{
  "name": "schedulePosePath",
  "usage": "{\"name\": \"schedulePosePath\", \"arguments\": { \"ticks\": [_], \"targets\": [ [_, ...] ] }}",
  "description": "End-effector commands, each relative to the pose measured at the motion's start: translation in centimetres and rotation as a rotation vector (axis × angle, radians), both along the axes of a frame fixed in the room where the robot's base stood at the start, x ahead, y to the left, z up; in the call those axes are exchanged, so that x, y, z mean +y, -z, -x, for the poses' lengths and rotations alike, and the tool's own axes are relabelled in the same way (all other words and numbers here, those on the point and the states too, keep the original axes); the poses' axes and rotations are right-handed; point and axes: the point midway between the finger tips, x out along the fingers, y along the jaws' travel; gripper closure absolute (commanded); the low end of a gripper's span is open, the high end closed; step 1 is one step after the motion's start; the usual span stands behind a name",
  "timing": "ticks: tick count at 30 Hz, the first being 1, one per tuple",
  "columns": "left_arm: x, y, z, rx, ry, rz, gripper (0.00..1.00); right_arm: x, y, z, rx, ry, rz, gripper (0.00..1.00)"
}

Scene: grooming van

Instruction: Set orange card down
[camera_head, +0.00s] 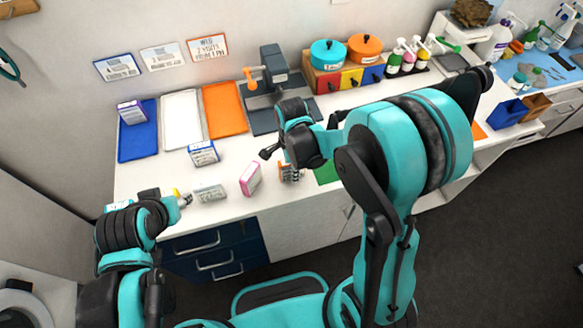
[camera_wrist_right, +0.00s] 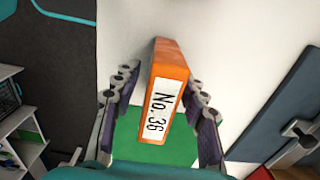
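The orange card (camera_wrist_right: 170,62) is a thick orange block with a white label reading "No. 36". In the right wrist view it stands between the fingers of my right gripper (camera_wrist_right: 162,78). Gaps show on both sides of it, so the fingers look open around it. Whether its lower end touches the counter is hidden. In the head view my right gripper (camera_head: 290,172) is low over the counter's front edge, with a bit of orange between its fingers. My left gripper (camera_head: 183,199) is at the counter's left front; its fingers are too small to judge.
The white counter (camera_head: 150,183) carries blue (camera_head: 137,143), white (camera_head: 182,119) and orange (camera_head: 225,111) trays at the back. A pink-and-white box (camera_head: 250,178), a blue-and-white box (camera_head: 203,153) and a grey-white box (camera_head: 209,191) stand nearby. A green mat (camera_head: 326,173) lies beside my right gripper.

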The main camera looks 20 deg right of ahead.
Motion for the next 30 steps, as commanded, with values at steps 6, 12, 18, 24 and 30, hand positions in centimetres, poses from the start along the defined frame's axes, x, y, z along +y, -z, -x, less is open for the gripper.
{"name": "schedulePosePath", "arguments": {
  "ticks": [6, 12, 18, 24, 30],
  "targets": [
    [0.0, -0.2, 0.0, 0.000, 0.000, 0.000, 0.54, 0.0, -0.2, 0.0, 0.000, 0.000, 0.000, 0.58],
    [0.0, -1.3, 0.0, 0.000, 0.000, 0.000, 0.54, 0.0, -2.9, 0.0, 0.000, 0.000, 0.000, 0.58],
    [0.0, -2.7, 0.0, 0.000, 0.000, 0.000, 0.54, 0.0, -7.6, 0.1, 0.000, 0.000, 0.000, 0.58],
    [0.0, -3.6, 0.0, 0.000, 0.000, 0.000, 0.54, 0.0, -11.0, 0.0, 0.000, 0.000, 0.000, 0.58],
    [0.0, -3.9, 0.0, 0.000, 0.000, 0.000, 0.54, -0.1, -12.7, 0.3, -0.013, -0.031, -0.001, 0.58]
  ]
}}
